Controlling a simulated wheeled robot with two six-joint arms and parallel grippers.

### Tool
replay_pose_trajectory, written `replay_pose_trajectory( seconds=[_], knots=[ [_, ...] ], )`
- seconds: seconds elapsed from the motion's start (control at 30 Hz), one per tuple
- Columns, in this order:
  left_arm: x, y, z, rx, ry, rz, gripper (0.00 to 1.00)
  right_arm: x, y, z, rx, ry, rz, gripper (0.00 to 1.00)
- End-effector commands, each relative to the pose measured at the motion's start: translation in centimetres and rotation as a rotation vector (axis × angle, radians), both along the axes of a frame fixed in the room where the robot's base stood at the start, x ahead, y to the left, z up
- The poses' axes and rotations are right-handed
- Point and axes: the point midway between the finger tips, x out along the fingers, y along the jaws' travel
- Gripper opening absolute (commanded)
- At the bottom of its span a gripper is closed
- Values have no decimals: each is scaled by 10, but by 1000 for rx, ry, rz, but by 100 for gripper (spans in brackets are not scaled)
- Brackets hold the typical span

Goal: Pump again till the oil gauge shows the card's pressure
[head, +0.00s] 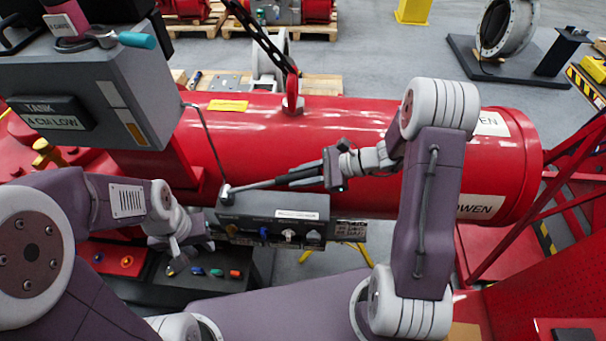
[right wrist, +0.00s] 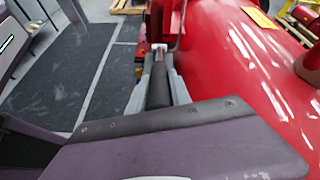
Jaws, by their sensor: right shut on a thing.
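The pump lever (head: 250,186) reaches right from a pivot on top of the grey pump box (head: 268,228). My right gripper (head: 296,177) is shut on the lever's dark handle. In the right wrist view the handle (right wrist: 158,88) lies between the fingers of my right gripper (right wrist: 160,72). The lever is nearly level, its right end slightly higher. My left gripper (head: 177,266) hangs low at the left, beside the pump box and apart from the lever; its jaws are too small to read. I cannot make out an oil gauge face or a legible pressure card.
The large red cylinder (head: 330,125) lies just behind the lever. A grey cabinet (head: 150,90) with a black label plate (head: 48,113) stands at the upper left. A dark tray (head: 165,288) with several coloured pieces is below my left gripper. A chain (head: 262,35) hangs above the cylinder.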

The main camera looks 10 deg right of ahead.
Motion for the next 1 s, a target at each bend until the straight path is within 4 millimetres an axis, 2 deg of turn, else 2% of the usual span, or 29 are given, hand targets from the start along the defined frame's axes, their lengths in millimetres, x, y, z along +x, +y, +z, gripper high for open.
replay_pose_trajectory(
  seconds=[0.27,0.3,0.37,0.7,0.77,1.0],
  knots=[
    [0,0,-1,0,0,0,36,0,1,1,3,-2,0,0],
    [0,0,-1,0,0,0,36,0,1,1,2,-1,0,33],
    [0,0,-1,0,0,0,36,0,1,0,2,-1,0,46],
    [0,0,-3,0,0,0,36,0,-4,1,0,-2,-2,46],
    [0,0,-7,0,0,0,36,-2,-11,3,0,-4,-3,46],
    [0,0,-23,0,0,0,36,-15,-57,27,-2,-6,-5,46]
  ],
)
